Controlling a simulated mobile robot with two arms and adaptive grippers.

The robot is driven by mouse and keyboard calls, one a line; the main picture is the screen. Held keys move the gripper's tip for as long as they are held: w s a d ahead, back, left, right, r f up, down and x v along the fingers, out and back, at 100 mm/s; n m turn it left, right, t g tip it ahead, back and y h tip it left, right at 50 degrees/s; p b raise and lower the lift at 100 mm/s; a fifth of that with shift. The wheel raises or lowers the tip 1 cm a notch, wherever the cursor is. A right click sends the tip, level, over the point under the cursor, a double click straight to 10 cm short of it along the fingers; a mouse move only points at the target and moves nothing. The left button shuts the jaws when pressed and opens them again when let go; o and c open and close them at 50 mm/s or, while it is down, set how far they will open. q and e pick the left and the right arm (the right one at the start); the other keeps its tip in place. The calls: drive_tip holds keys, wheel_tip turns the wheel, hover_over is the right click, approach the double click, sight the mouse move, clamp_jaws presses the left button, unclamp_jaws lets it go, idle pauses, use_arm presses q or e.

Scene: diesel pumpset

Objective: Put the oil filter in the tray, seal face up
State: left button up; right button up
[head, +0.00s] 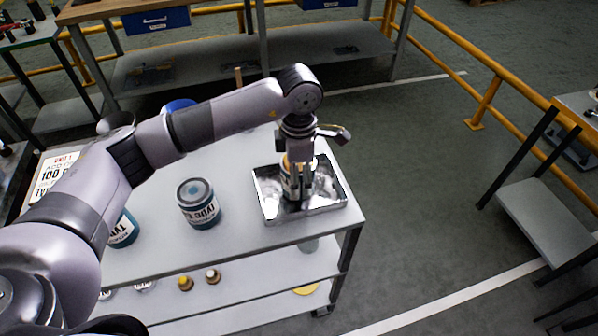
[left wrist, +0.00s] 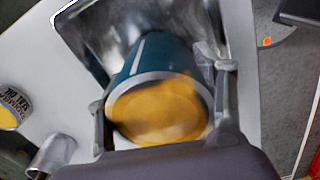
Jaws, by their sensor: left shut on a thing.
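The oil filter (head: 288,180) is between the fingers of my left gripper (head: 299,192), over the shiny metal tray (head: 328,206). In the left wrist view the filter (left wrist: 160,60) has a teal body and a yellow-orange round end facing the camera. One finger of the gripper (left wrist: 162,90) lies on each side of it, shut on it. The tray (left wrist: 85,22) shows beyond the filter. The filter's far end is hidden, and I cannot tell whether it touches the tray floor. My right gripper is not in view.
A labelled teal can (head: 199,206) stands left of the tray on the grey table (head: 235,231). Another teal can (head: 124,230) is partly behind my arm. A sign (head: 57,172) stands at the left. Small yellow-topped parts (head: 213,276) sit on the lower shelf.

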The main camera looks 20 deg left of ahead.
use_arm(q)
drive_tip(key=o, duration=1.6)
drive_tip(key=shift+c, duration=0.2)
drive_tip(key=shift+r, duration=0.2)
wheel_tip(320, 180, up, 10)
drive_tip(key=shift+r+b, duration=0.25)
drive_tip(key=shift+b, duration=0.8)
drive_tip(key=shift+r, duration=0.65)
drive_tip(key=shift+s+f, duration=0.1)
